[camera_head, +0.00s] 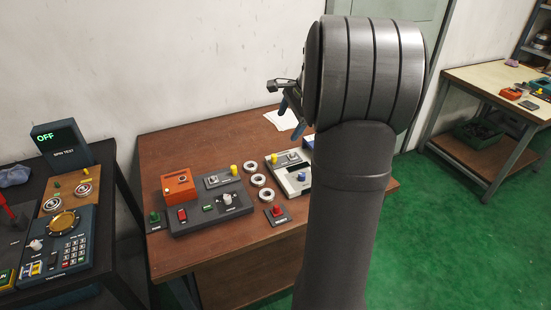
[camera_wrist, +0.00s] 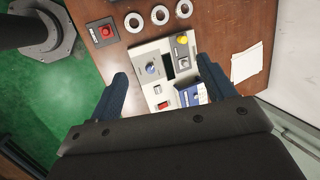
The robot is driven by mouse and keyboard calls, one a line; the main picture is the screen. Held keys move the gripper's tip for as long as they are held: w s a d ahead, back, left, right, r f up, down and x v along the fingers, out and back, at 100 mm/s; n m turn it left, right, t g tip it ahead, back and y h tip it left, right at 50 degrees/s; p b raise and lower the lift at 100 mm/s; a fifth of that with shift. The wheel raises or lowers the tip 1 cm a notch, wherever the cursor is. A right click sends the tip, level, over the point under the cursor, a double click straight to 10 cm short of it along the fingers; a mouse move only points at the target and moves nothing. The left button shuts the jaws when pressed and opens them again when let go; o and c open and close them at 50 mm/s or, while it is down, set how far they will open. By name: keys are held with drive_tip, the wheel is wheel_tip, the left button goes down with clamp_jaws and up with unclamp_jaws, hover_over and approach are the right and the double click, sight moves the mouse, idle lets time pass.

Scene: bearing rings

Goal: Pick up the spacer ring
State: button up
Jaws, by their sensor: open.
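Three metal rings stand in a row on the brown table: a far ring (camera_head: 250,161), a middle ring (camera_head: 252,180) and a near ring (camera_head: 260,195). They also show along the top of the wrist view as a left ring (camera_wrist: 127,22), a middle ring (camera_wrist: 153,15) and a right ring (camera_wrist: 177,9). I cannot tell which one is the spacer ring. My gripper (camera_head: 290,116) is high above the table's far right part, its blue fingers apart. In the wrist view my gripper (camera_wrist: 162,70) is open and empty over a pale control box, away from the rings.
The pale control box (camera_head: 295,183) stands right of the rings, a dark control panel (camera_head: 205,216) and an orange box (camera_head: 178,185) left of them. A red button (camera_head: 276,211) sits in front. White paper (camera_head: 281,119) lies at the back of the brown table (camera_head: 215,255).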

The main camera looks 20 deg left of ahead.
drive_tip(key=w+a+f+m+g+h, duration=0.1)
drive_tip(key=w+a+f+m+h, duration=0.25)
drive_tip(key=a+f+m, duration=0.7)
hover_over(258, 175)
drive_tip(key=s, duration=0.2)
drive_tip(key=shift+n+h, duration=0.45)
drive_tip(key=f, duration=1.2)
drive_tip(key=shift+d+f, duration=0.2)
drive_tip(key=shift+f, duration=0.2)
drive_tip(key=shift+w+d+f, duration=0.1)
drive_tip(key=shift+d+f, duration=0.05)
drive_tip(key=shift+f, duration=1.25)
drive_tip(key=shift+w+d+f, duration=0.1)
drive_tip(key=shift+f, duration=1.25)
drive_tip(key=c, duration=1.2)
drive_tip(key=shift+r, duration=0.1)
drive_tip(key=shift+r, duration=0.1)
